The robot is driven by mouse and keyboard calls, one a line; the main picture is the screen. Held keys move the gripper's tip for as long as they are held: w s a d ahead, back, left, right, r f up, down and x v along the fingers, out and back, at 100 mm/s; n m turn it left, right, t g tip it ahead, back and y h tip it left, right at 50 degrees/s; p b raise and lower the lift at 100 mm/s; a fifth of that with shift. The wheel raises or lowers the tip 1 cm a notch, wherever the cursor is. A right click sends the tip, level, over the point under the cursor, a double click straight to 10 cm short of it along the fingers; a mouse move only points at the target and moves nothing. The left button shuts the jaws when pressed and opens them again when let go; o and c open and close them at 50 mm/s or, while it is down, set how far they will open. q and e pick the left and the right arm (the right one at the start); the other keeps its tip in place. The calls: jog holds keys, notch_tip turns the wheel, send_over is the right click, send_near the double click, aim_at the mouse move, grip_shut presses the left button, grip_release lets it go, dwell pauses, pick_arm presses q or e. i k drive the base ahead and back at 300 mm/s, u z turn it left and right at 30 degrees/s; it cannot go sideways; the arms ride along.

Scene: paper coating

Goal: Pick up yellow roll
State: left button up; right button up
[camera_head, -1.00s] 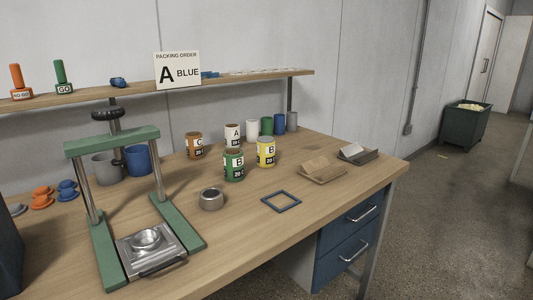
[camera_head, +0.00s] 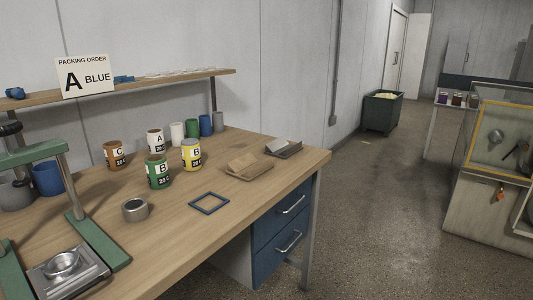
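The yellow roll (camera_head: 191,155) is a yellow can-like cylinder with a white label marked B. It stands upright on the wooden workbench (camera_head: 285,165), right of a green labelled roll (camera_head: 158,172) and in front of a row of plain cylinders. A white roll labelled A (camera_head: 155,141) and a brown roll labelled C (camera_head: 115,155) stand to its left. Neither of my grippers is in view.
A green press (camera_head: 75,215) stands at the bench's left. A metal ring (camera_head: 135,209), a blue square frame (camera_head: 209,203) and two small trays lie on the bench. A shelf (camera_head: 150,85) runs behind. Open floor (camera_head: 385,215) lies to the right; a dark bin (camera_head: 381,113) stands beyond.

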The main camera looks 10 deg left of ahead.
aim_at(191, 155)
jog(key=z, duration=0.95)
jog(key=i, duration=2.3)
jog(key=u, duration=2.3)
